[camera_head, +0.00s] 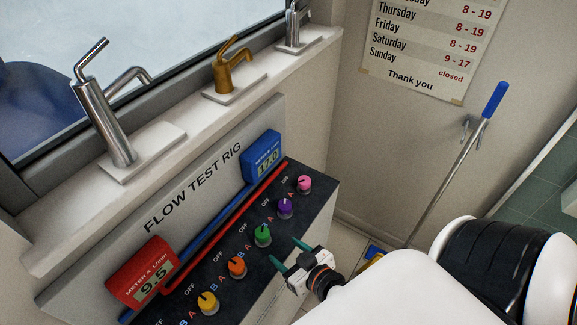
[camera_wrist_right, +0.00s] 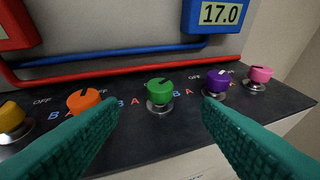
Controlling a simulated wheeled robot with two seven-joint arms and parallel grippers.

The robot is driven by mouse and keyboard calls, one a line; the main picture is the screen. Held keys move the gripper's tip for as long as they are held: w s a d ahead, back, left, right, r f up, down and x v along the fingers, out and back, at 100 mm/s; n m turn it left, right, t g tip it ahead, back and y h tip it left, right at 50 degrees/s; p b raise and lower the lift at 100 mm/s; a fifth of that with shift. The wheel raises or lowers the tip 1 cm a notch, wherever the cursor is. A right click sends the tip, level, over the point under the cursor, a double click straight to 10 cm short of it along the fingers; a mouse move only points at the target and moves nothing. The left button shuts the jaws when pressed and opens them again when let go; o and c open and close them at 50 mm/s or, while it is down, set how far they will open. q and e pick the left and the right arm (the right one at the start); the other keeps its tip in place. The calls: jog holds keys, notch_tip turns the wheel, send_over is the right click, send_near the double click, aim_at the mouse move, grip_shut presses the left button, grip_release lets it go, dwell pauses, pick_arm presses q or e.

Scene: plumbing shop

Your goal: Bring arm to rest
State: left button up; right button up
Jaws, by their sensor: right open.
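My right gripper (camera_head: 288,256) is open and empty, just in front of the flow test rig (camera_head: 321,196). Its two green fingers show in the right wrist view (camera_wrist_right: 160,135), spread apart with the green knob (camera_wrist_right: 160,92) between and beyond them. The fingers look clear of the knobs. The rig's panel carries a yellow knob (camera_head: 208,303), an orange knob (camera_head: 237,267), the green knob, a purple knob (camera_head: 285,208) and a pink knob (camera_head: 304,184). My right arm (camera_head: 380,290) comes in from the lower right. My left gripper is not in view.
A red meter (camera_head: 142,275) reads 9.5 and a blue meter (camera_head: 261,157) reads 17.0. Silver (camera_head: 113,125) and brass (camera_head: 224,75) faucets stand on the ledge behind the rig. A blue-handled mop (camera_head: 450,172) leans on the wall at right, beyond my arm.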

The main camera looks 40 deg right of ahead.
dwell(0.4)
jog(key=s+a+r+n+g+y, duration=0.2)
jog(key=a+g, duration=0.3)
jog(key=s+d+r+g+h, duration=0.2)
jog(key=s+r+g+h, duration=0.1)
jog(key=s+g, duration=0.3)
notch_tip(320, 180, down, 34)
jog(key=s+b, duration=0.3)
jog(key=b, duration=0.4)
jog(key=s+d+f+b, duration=0.1)
jog(key=s+f+b, duration=0.1)
jog(key=s+f, duration=0.6)
jog(key=s+d+f+g+b, duration=0.1)
jog(key=s+d+f+b, duration=0.1)
jog(key=s+f, duration=0.6)
notch_tip(320, 180, down, 5)
jog(key=shift+g+b, duration=0.3)
jog(key=shift+b, duration=0.35)
